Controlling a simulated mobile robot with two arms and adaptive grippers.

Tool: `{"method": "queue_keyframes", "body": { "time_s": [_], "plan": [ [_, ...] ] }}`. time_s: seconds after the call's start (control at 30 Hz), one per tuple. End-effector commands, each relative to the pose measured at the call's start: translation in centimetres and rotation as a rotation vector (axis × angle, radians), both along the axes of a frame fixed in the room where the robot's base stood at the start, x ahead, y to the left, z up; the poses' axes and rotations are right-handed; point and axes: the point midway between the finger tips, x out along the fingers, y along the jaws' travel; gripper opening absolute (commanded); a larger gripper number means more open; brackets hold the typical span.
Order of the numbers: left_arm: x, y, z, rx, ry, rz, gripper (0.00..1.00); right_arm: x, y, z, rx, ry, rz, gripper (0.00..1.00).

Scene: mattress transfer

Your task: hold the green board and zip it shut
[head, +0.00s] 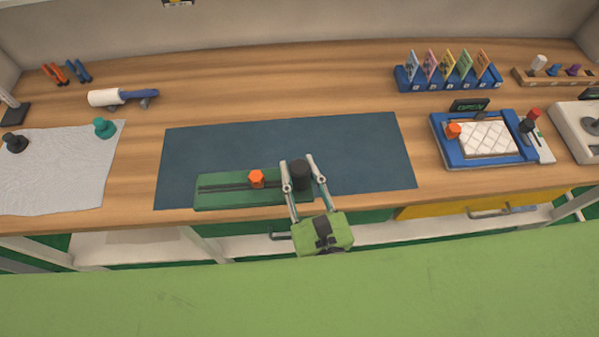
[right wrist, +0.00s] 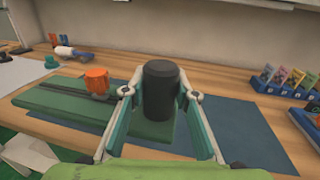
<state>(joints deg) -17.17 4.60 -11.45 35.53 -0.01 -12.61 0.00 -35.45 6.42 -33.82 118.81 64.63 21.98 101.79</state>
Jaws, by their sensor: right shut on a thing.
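The green board (head: 222,190) lies at the front of a dark blue mat, near the table's front edge. A dark slot runs along its top, and an orange zip pull (head: 257,179) stands on the slot near the middle. A black upright post (head: 301,174) stands at the board's right end. My right gripper (head: 303,170) reaches in from the front, its fingers shut on the black post. In the right wrist view the post (right wrist: 160,88) stands upright between the fingers, and the orange pull (right wrist: 96,80) is to its left. My left gripper is not in view.
The dark blue mat (head: 350,150) is bare behind and right of the board. A grey sheet with two knobs (head: 55,170) lies left. A blue-framed tray (head: 437,138) and a card rack (head: 448,84) are right. A white-and-blue tool (head: 124,97) lies back left.

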Motion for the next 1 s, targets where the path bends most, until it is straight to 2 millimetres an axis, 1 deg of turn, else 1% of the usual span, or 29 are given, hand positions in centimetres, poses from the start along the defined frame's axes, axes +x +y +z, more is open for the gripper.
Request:
{"method": "queue_keyframes", "body": {
  "time_s": [0.03,1.0],
  "plan": [
    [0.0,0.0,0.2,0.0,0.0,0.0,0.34,0.4,0.0,0.3,0.003,-0.003,-0.001,0.0],
    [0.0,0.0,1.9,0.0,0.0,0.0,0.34,6.2,-0.5,0.3,0.002,-0.003,-0.001,0.0]
  ]
}}
